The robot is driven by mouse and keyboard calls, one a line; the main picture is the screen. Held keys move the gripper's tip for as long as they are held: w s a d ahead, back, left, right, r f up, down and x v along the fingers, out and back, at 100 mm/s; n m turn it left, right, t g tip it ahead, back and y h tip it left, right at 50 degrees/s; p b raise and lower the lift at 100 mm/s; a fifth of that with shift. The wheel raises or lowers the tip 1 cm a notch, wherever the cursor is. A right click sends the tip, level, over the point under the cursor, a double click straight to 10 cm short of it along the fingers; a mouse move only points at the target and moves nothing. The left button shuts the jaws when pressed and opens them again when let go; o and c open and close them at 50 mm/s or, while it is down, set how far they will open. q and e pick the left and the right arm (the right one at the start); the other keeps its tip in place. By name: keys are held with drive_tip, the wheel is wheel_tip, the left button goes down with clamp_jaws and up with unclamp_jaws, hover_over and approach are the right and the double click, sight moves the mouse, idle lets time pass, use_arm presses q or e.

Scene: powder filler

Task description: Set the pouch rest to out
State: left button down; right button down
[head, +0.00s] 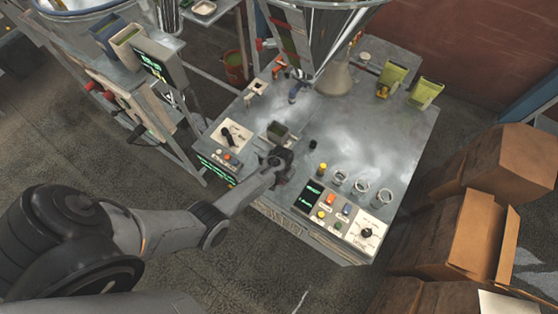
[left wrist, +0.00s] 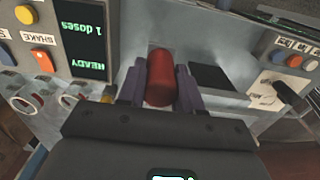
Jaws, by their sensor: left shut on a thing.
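My left gripper (head: 283,158) reaches over the front edge of the metal table, between the two control panels. In the left wrist view the gripper (left wrist: 162,76) has its two fingers on either side of a red rounded handle (left wrist: 160,88) and is shut on it. I cannot see for sure whether this handle belongs to the pouch rest; its base is partly hidden by the gripper. A small open box-like holder (head: 278,133) stands just behind the gripper in the head view. My right gripper is not in view.
The metal table (head: 365,130) has a panel with a dark dial (head: 366,232) at right and a switch panel (head: 233,135) at left. Several glass jars (head: 361,187) stand near the right panel. A hopper (head: 312,40) hangs above. Cardboard boxes (head: 455,225) stand right of the table.

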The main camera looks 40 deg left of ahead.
use_arm(q)
drive_tip(key=shift+s, duration=0.1)
drive_tip(key=c, duration=1.1)
unclamp_jaws()
drive_tip(key=o, duration=0.3)
drive_tip(key=shift+s+f, duration=0.1)
drive_tip(key=shift+s, duration=0.1)
drive_tip(key=shift+o, duration=0.2)
drive_tip(key=shift+w, duration=0.15)
drive_tip(key=shift+r, duration=0.55)
wheel_tip(320, 180, up, 10)
drive_tip(key=shift+f+p, duration=0.1)
drive_tip(key=shift+p, duration=0.95)
